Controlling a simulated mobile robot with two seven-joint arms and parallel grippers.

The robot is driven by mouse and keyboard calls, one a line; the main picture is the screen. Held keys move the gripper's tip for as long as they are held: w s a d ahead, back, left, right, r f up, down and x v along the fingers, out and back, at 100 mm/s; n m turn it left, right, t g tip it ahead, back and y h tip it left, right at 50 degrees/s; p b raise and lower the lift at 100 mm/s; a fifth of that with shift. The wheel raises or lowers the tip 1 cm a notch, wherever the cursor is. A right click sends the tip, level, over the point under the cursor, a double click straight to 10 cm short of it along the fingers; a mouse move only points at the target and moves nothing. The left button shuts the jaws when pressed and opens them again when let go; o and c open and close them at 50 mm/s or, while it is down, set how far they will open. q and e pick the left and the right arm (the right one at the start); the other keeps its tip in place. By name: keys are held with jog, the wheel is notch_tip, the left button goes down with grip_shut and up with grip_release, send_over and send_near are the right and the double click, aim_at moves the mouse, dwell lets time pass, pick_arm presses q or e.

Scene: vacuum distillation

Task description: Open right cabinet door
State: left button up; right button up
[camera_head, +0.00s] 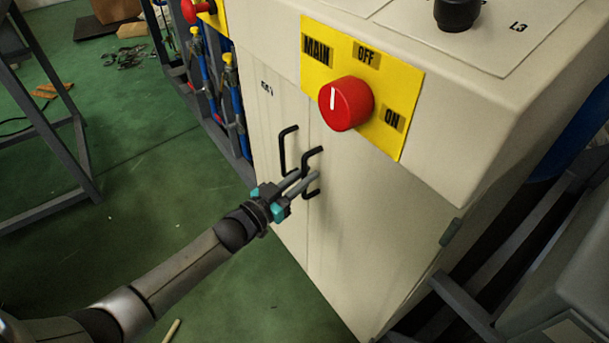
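The beige cabinet has two tall doors side by side, both looking shut. The right cabinet door (349,225) has a black bar handle (313,152) near its left edge. The left door (270,135) has a matching black handle (284,152) beside it. My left gripper (308,175) comes in from the lower left and is at the right door's handle. Its two grey fingers are apart, one on each side of the handle's bar, and cover its middle. Whether they touch the bar cannot be told. My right gripper is not in view.
A red main switch knob (346,103) on a yellow plate (404,90) juts out above the doors. A metal frame (45,140) stands at the left. Dark beams (465,305) and grey equipment (560,270) are close on the right. Green floor (150,190) is open before the cabinet.

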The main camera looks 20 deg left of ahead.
pick_arm(q)
grip_shut()
dwell(0.9)
